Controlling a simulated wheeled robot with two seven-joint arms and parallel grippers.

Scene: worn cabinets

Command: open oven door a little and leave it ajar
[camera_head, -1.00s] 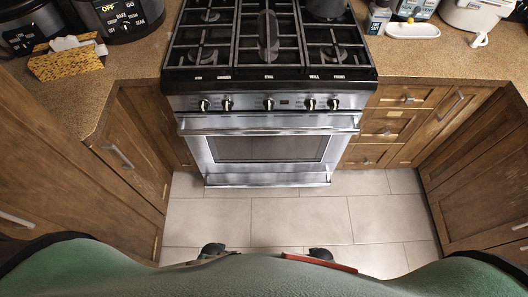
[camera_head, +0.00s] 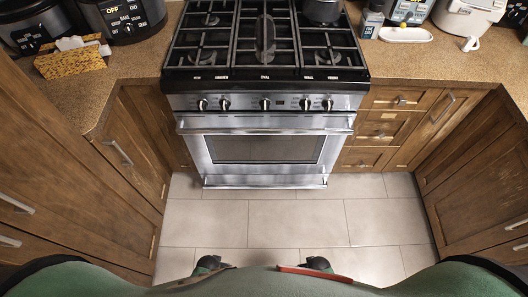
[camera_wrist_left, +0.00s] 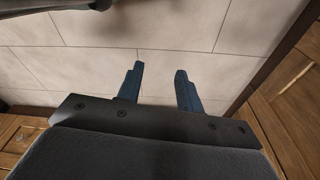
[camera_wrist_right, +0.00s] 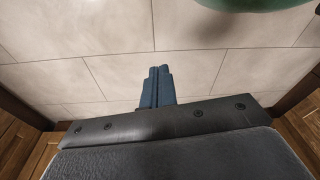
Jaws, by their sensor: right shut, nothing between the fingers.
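The stainless oven door (camera_head: 190,150) is below the knobs of the range in the head view. It looks closed, with a dark window (camera_head: 265,149) and a horizontal bar handle (camera_head: 265,131) across its top. My left gripper (camera_wrist_left: 158,70) shows in the left wrist view with its fingers apart and nothing between them. My right gripper (camera_wrist_right: 159,71) shows in the right wrist view with its fingers together, holding nothing. Both wrist views show floor tiles beyond the fingers. Neither gripper touches the oven. My green body covers the bottom of the head view.
Wooden cabinets stand on both sides, the left (camera_head: 60,160) and right (camera_head: 470,175) ones flanking the tiled floor (camera_head: 297,222). The floor before the oven is clear. A pot (camera_head: 322,10) sits on the cooktop. A patterned tissue box (camera_head: 72,60) is on the left counter.

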